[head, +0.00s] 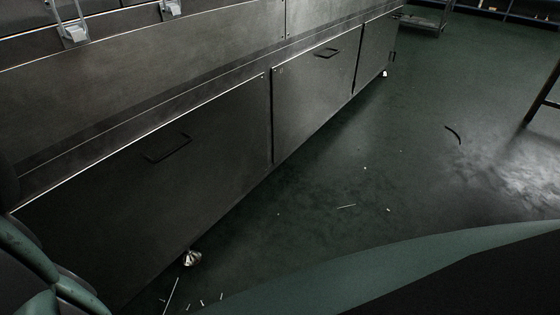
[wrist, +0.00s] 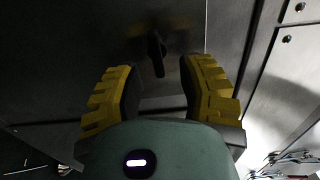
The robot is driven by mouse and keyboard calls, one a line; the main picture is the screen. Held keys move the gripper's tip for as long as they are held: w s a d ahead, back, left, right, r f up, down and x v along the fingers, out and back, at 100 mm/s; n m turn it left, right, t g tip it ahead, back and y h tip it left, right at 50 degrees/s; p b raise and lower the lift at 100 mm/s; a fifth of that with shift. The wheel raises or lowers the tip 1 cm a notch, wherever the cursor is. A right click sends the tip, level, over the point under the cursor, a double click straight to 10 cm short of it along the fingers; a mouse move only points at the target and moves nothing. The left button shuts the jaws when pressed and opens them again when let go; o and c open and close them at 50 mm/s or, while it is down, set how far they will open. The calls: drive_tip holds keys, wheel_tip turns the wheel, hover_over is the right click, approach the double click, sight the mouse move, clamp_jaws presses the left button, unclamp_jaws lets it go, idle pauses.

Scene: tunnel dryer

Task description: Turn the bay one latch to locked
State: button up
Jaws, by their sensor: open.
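In the wrist view, a dark lever-like latch (wrist: 157,50) sticks out from a dark metal panel (wrist: 60,60). Its bar runs roughly up and down in the picture, tilted slightly. No label shows, so I cannot tell which bay it belongs to. My gripper (wrist: 158,66) has two yellow ribbed fingers with dark pads, spread open. The latch shows between the fingertips, with a gap on both sides; I see no contact. The gripper and this latch are not visible in the head view.
In the head view, a long dark metal housing with lower panels (head: 315,100) runs along the left. Clips (head: 75,33) sit on its top left. A leg (head: 543,98) stands at right; mid-floor is mostly open.

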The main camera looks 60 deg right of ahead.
drive_tip(key=s, duration=1)
drive_tip(key=shift+s+a, duration=0.2)
drive_tip(key=shift+s, duration=0.1)
